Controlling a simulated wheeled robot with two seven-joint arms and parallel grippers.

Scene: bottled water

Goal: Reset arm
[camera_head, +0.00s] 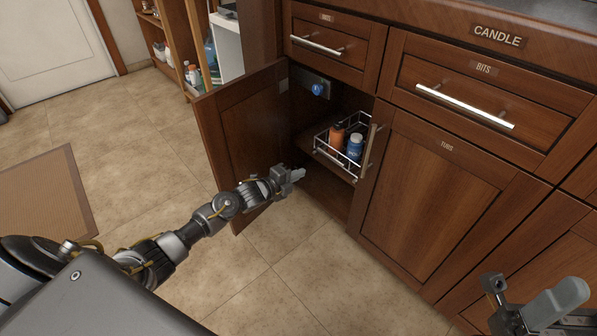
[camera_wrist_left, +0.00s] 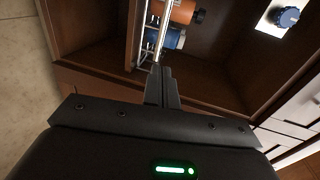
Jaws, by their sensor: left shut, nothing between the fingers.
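My left arm reaches in from the left in the head view, and its gripper (camera_head: 297,174) is in front of the open lower cabinet. In the left wrist view its two fingers (camera_wrist_left: 162,88) are together with nothing between them. They point toward a wire basket (camera_head: 335,163) in the cabinet. An orange bottle (camera_head: 336,137) and a blue bottle (camera_head: 354,148) stand in the basket; both also show in the left wrist view, orange (camera_wrist_left: 183,12) and blue (camera_wrist_left: 175,40). Part of my right gripper (camera_head: 540,312) shows at the lower right; its jaw state is unclear.
The cabinet door (camera_head: 245,135) stands open to the left of the gripper. A blue knob (camera_head: 318,89) is on a plate inside the cabinet. Closed drawers with bar handles (camera_head: 465,106) and a closed door (camera_head: 430,190) are on the right. The tiled floor (camera_head: 140,165) is mostly clear.

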